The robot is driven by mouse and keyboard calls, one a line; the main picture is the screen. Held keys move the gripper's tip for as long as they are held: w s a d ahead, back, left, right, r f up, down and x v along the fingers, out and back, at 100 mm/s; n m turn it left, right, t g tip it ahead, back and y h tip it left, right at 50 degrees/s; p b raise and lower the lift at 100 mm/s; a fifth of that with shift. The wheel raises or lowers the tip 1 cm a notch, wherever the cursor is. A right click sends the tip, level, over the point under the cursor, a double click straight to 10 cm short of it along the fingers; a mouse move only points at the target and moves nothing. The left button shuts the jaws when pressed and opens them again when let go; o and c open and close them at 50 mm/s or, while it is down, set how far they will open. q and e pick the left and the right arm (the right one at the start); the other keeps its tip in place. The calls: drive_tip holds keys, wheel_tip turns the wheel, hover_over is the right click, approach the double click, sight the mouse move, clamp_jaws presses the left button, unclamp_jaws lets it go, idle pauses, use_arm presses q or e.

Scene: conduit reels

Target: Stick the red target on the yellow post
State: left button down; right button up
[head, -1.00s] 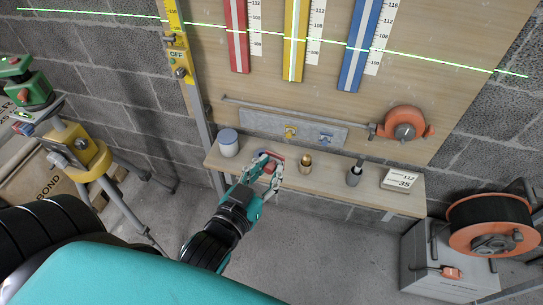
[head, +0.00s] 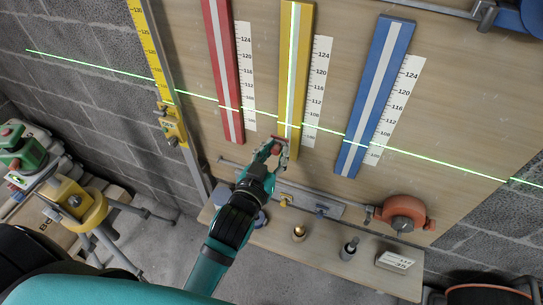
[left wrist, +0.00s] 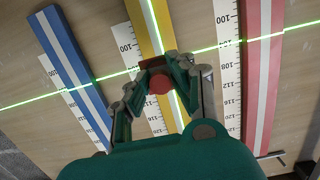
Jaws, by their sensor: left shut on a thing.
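The yellow post (head: 297,60) is upright on the wooden board, with a pale stripe down its middle and a numbered scale beside it. My left gripper (head: 276,149) is at the post's lower end, slightly left of it in the head view. It is shut on the red target (left wrist: 160,84), whose round red part shows between the fingers in the left wrist view. There the gripper overlaps the yellow post (left wrist: 143,18), close to the green laser line. I cannot tell whether the target touches the post. My right gripper is not in view.
A red post (head: 222,70) and a blue post (head: 375,95) flank the yellow one. Below are a grey strip (head: 337,211) with yellow and blue pieces, an orange reel (head: 404,214) and a shelf (head: 330,262) with small items. A yellow tripod (head: 75,200) stands left.

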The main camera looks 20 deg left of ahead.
sight(279, 143)
use_arm(q)
drive_tip(key=shift+w, duration=0.4)
drive_tip(key=w, duration=0.2)
drive_tip(key=shift+w+d, duration=0.1)
drive_tip(key=shift+w, duration=1)
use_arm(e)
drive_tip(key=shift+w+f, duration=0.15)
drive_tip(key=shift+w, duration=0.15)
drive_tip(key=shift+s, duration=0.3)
use_arm(q)
drive_tip(key=shift+p, duration=0.75)
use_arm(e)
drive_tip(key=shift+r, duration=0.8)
use_arm(q)
drive_tip(key=shift+w, duration=0.55)
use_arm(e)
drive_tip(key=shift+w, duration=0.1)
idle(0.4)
